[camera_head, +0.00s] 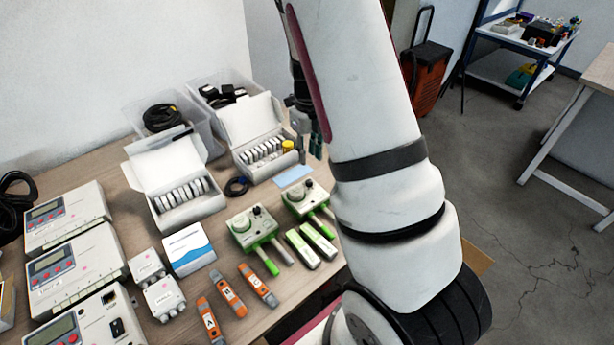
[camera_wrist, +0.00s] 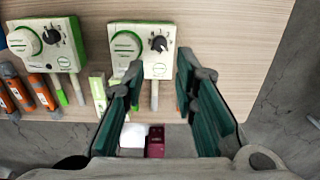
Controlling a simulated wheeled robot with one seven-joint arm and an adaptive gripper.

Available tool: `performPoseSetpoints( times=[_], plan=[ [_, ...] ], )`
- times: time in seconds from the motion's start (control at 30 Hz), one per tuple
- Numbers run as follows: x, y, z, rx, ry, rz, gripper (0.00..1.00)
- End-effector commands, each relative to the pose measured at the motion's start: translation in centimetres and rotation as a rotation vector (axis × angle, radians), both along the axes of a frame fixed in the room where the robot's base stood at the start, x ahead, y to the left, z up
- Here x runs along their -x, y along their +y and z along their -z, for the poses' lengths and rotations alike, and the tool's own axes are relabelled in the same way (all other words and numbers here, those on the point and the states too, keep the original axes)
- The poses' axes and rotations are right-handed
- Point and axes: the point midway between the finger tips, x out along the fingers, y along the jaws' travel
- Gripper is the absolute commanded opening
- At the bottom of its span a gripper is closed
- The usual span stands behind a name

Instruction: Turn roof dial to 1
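Two white-and-green boxes, each with a round disc and a small black dial, lie on the table. The right box (camera_head: 307,198) also shows in the wrist view (camera_wrist: 142,62); its black dial (camera_wrist: 159,43) has a light pointer mark. The left box (camera_head: 250,226) also shows in the wrist view (camera_wrist: 45,58), with its own black dial (camera_wrist: 52,36). I cannot read which is the roof one, nor any dial numbers. My gripper (camera_wrist: 160,68) is open and empty, its fingers apart; in the wrist view the right box appears beyond and partly between the fingertips. The head view shows it partly behind my arm.
Pale green-and-white sticks (camera_head: 318,240) and orange lettered tools (camera_head: 228,290) lie near the boxes. Open white cartons (camera_head: 265,150) and clear bins (camera_head: 165,115) stand behind. Grey meters (camera_head: 75,265) line the left. Bare table (camera_wrist: 235,45) lies right of the right box.

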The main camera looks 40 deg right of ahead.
Motion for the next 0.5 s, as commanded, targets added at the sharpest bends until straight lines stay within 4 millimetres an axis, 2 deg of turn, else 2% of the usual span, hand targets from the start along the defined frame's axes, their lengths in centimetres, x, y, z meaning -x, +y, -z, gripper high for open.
performPoseSetpoints(
  times=[0.03, 0.3, 0.5],
  plan=[
    [0.1, 0.0, 1.2, -0.002, 0.004, 0.003, 0.26],
    [0.1, 0.0, 6.3, -0.002, 0.003, 0.001, 0.26],
    [0.0, 0.0, 8.6, -0.002, 0.001, -0.001, 0.26]
  ],
)
